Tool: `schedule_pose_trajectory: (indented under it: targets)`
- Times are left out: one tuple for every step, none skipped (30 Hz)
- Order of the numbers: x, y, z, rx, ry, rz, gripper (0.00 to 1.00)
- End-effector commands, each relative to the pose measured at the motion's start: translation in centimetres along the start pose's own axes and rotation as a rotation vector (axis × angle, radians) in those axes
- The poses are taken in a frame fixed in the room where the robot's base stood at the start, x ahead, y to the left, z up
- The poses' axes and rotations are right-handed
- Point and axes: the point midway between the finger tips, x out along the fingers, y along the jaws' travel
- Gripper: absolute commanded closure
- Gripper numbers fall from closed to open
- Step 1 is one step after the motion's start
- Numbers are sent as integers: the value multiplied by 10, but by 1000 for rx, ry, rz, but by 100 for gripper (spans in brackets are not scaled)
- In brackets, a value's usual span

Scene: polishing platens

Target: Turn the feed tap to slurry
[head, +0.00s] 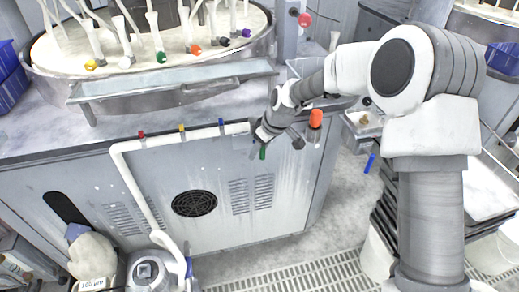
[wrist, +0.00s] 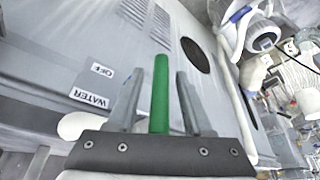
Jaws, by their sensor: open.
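The feed tap shows as a green lever handle (wrist: 161,95) in the wrist view, pointing away from my gripper's base. My gripper (wrist: 160,78) is open, with one finger on each side of the handle and a gap visible on both sides. An OFF label (wrist: 102,70) and a WATER label (wrist: 89,98) are on the grey panel to the left of the handle. I see no slurry label. In the head view, my gripper (head: 262,136) is at the cabinet front by the end of the white pipe, and the green handle (head: 263,152) shows just below it. The tap's body is hidden.
The white pipe (head: 130,180) with red, yellow and blue bands runs along the cabinet front (head: 270,225). An orange-ended part (head: 316,118) is right of my gripper. A round polishing platen (head: 60,88) with hoses stands above. Open floor lies below right.

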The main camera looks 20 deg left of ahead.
Motion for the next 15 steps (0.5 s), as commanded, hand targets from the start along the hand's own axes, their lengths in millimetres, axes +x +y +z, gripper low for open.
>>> schedule_pose_trajectory:
  targets:
    - [0,0,0,0,0,0,49]
    - [0,0,0,0,0,0,49]
    - [0,0,0,0,0,0,51]
    - [0,0,0,0,0,0,56]
    - [0,0,0,0,0,0,62]
    - [0,0,0,0,0,0,69]
    - [0,0,0,0,0,0,74]
    - [0,0,0,0,0,0,80]
    - [0,0,0,0,0,0,87]
    - [0,0,0,0,0,0,92]
    - [0,0,0,0,0,0,98]
    - [0,0,0,0,0,0,100]
    - [0,0,0,0,0,0,100]
    - [0,0,0,0,0,0,100]
    - [0,0,0,0,0,0,100]
